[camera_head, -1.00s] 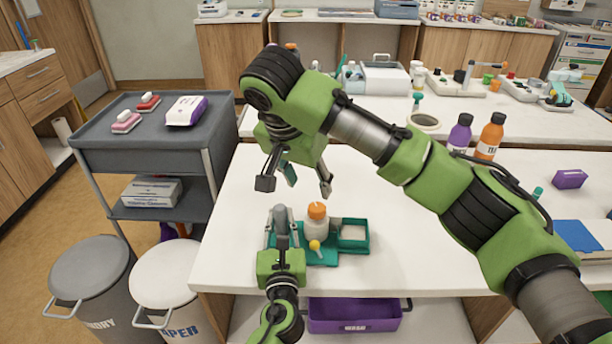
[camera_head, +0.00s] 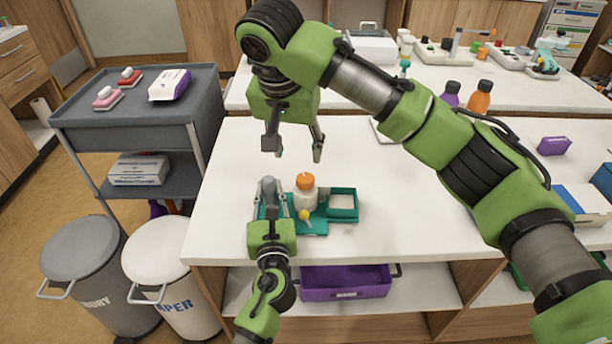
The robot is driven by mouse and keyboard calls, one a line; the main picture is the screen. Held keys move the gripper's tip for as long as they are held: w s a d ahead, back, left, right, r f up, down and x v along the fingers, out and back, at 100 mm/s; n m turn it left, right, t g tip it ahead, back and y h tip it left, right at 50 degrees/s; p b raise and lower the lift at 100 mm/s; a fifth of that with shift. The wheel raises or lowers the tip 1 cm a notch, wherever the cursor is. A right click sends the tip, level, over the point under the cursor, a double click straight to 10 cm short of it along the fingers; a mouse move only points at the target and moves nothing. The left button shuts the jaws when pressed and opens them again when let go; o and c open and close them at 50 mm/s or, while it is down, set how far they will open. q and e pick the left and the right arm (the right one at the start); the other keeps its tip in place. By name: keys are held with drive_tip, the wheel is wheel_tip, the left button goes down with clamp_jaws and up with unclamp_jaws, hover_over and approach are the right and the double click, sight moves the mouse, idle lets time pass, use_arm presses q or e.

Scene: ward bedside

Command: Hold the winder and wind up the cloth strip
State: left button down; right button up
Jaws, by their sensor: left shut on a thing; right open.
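My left gripper (camera_head: 271,198) is at the left end of a teal stand (camera_head: 312,228) on the white table. It is shut around a grey upright part (camera_head: 268,186), which looks like part of the winder; the contact is partly hidden by the fingers. A small yellow knob (camera_head: 304,215) shows at the front of the stand. A white bottle with an orange cap (camera_head: 305,192) stands behind it. A teal tray (camera_head: 342,220) with a pale inside is at the right. I cannot make out the cloth strip. My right gripper (camera_head: 294,150) is open and empty, above and behind the stand.
The white table (camera_head: 400,225) is clear right of the stand. Purple (camera_head: 450,94) and orange (camera_head: 479,97) bottles stand farther back. A grey cart (camera_head: 140,115) and two lidded bins (camera_head: 157,250) are at the left. A purple bin (camera_head: 345,288) sits below.

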drive_tip(key=d+n+y, duration=0.2)
drive_tip(key=n, duration=0.3)
drive_tip(key=n+g+y, duration=0.2)
drive_tip(key=n+y, duration=0.1)
drive_tip(key=n, duration=0.7)
approach(306, 177)
drive_tip(key=shift+n, duration=0.4)
drive_tip(key=x, duration=0.8)
drive_tip(key=shift+a+f, duration=0.1)
drive_tip(key=shift+f, duration=0.3)
drive_tip(key=c, duration=1.1)
